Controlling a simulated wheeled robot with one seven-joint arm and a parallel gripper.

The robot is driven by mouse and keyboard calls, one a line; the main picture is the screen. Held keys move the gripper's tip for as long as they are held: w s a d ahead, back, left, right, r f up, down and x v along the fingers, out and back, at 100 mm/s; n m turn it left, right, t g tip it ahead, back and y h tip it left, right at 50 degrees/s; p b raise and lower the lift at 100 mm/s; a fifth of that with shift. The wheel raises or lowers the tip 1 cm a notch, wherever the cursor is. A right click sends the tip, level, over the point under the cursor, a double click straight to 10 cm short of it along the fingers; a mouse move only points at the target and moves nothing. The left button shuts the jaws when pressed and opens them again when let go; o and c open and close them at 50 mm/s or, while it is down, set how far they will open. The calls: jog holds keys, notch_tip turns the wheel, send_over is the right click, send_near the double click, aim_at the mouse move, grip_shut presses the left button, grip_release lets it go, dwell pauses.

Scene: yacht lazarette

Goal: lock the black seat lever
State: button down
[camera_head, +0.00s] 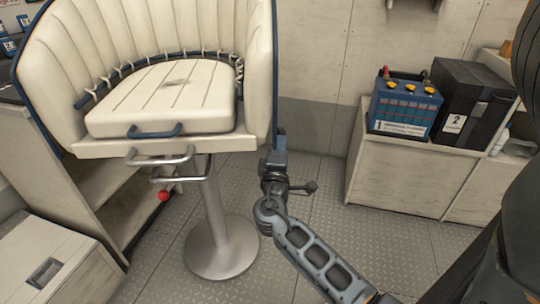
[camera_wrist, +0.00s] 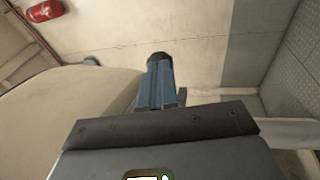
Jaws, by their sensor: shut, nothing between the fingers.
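The cream seat (camera_head: 165,95) stands on a steel pedestal (camera_head: 213,215) at the left of the head view. Its cream side also fills the left of the wrist view (camera_wrist: 75,105). My gripper (camera_head: 280,140) is upright at the seat's right edge, its blue fingers shut and empty; they also show in the wrist view (camera_wrist: 158,72). I cannot tell whether they touch the seat. I cannot make out the black lever for certain. A small dark knob (camera_head: 311,187) sticks out right of my wrist; I cannot tell what it belongs to. A red-knobbed lever (camera_head: 164,195) is under the seat.
A steel double-bar handle (camera_head: 160,160) juts from below the seat front. A low cabinet (camera_head: 395,175) at right bears a blue battery (camera_head: 405,105) and a black box (camera_head: 472,105). A fire extinguisher (camera_wrist: 42,11) is on the wall. Plated floor between seat and cabinet is clear.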

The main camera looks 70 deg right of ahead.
jog(key=d+b, duration=0.3)
jog(key=d, duration=0.6)
jog(key=shift+d+t, duration=0.15)
jog(key=shift+t, duration=0.25)
jog(key=shift+n, duration=0.3)
